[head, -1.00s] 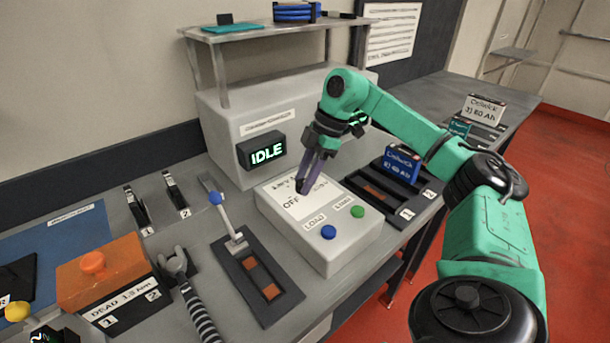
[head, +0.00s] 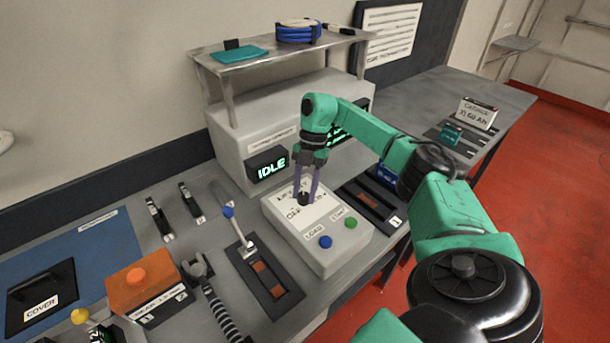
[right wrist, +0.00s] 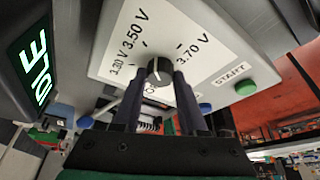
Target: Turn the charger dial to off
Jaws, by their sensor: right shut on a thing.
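The charger's panel (head: 328,246) has a white label plate with a black dial (head: 303,199) on it. My right gripper (head: 306,193) comes down from above and is shut on the dial. In the right wrist view the dial (right wrist: 159,70) sits between the two finger tips. A light mark on the knob points roughly up in that view, between the 3.50 V and 3.70 V labels; its exact setting is hard to tell. The OFF label is partly hidden behind the fingers there. My left gripper is not in view.
The display (head: 267,164) reads IDLE. A blue button (head: 325,242) and a green button (head: 350,223) sit close in front of the dial. A lever (head: 236,228) stands left of the panel. A shelf (head: 270,48) overhangs the charger behind.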

